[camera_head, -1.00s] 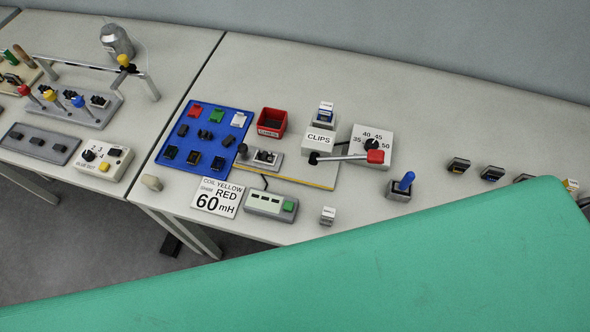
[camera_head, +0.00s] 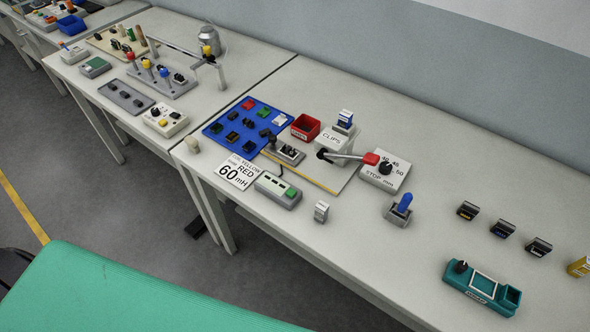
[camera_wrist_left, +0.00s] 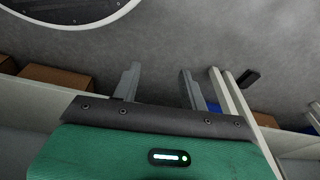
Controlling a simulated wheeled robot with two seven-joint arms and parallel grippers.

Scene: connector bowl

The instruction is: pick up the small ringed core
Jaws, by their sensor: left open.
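A blue tray (camera_head: 241,131) lies on the right-hand table in the head view. It holds several small dark cores (camera_head: 248,122) in rows, with red, green and white pieces along its far side. At this size I cannot tell which core is the small ringed one. My left gripper (camera_wrist_left: 157,82) shows in the left wrist view, its two grey fingers apart and nothing between them. It is over the grey floor, away from the tray. Neither gripper shows in the head view.
Around the tray are a red bin (camera_head: 305,128), a lever box (camera_head: 385,172), a label card (camera_head: 238,171), a green-buttoned box (camera_head: 278,190) and a blue-handled switch (camera_head: 401,210). A teal holder (camera_head: 482,288) is at right.

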